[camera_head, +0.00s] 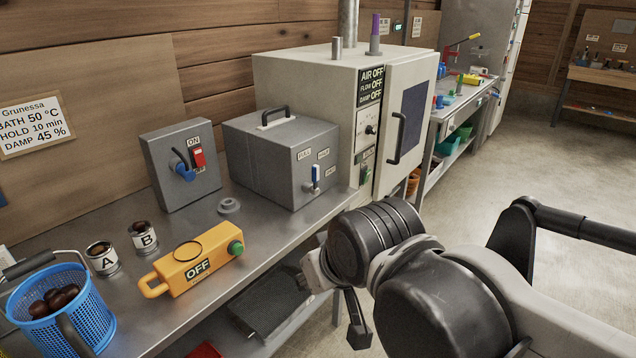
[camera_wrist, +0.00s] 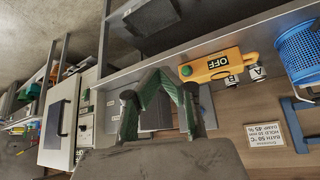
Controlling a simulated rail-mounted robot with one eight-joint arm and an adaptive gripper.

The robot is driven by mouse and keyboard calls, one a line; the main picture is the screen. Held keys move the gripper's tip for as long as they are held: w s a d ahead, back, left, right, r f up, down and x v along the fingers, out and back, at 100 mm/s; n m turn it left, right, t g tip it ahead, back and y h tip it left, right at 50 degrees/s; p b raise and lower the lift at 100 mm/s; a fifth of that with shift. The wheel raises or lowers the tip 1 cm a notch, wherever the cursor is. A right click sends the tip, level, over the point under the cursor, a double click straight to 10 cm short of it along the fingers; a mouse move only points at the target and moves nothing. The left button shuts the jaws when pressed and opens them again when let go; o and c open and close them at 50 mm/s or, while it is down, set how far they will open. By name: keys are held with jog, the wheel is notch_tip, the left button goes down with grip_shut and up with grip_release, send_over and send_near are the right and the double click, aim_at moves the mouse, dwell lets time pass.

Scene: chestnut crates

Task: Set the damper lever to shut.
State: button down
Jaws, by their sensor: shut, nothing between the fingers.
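The damper lever (camera_head: 316,174) is a small blue-handled lever on the front of a grey metal box (camera_head: 255,165). It points roughly upward, amid small labels that seem to read FULL, HALF and SHUT; its exact setting is hard to tell. My gripper (camera_wrist: 158,76) is shut and empty in the wrist view, its fingers meeting in front of the grey box, and the lever cannot be made out there. In the head view my gripper is low at the bench's front edge, apart from the lever and partly hidden by my arm.
A white oven cabinet (camera_head: 300,75) stands right of the box, its display reading AIR, FLOW and DAMP OFF. A switch box (camera_head: 160,150), yellow OFF unit (camera_head: 190,270), two cups (camera_head: 102,259) and a blue basket (camera_head: 95,305) share the bench. A wall note (camera_head: 32,125) reads DAMP 45 %.

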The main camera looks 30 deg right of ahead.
jog(key=c, duration=2.4)
grip_release()
jog(key=shift+c, duration=0.2)
jog(key=shift+o, duration=2.6)
jog(key=shift+w+m, duration=0.3)
jog(key=o, duration=0.3)
jog(key=w+m+y, duration=0.1)
jog(key=w+m, duration=0.2)
jog(key=w+m+y+b, duration=0.1)
jog(key=w+m, duration=0.2)
jog(key=w+d+m+y, duration=0.1)
jog(key=w+m, duration=0.2)
jog(key=w, duration=0.1)
jog(key=shift+w+f, duration=0.1)
jog(key=shift+f, duration=0.05)
jog(key=shift+o, duration=0.2)
jog(key=m+t+y+b, duration=0.4)
jog(key=m+t, duration=0.5)
jog(key=m, duration=1.3)
send_near(318, 171)
jog(key=b+x, duration=0.1)
jog(key=x, duration=1)
jog(key=shift+c, duration=0.5)
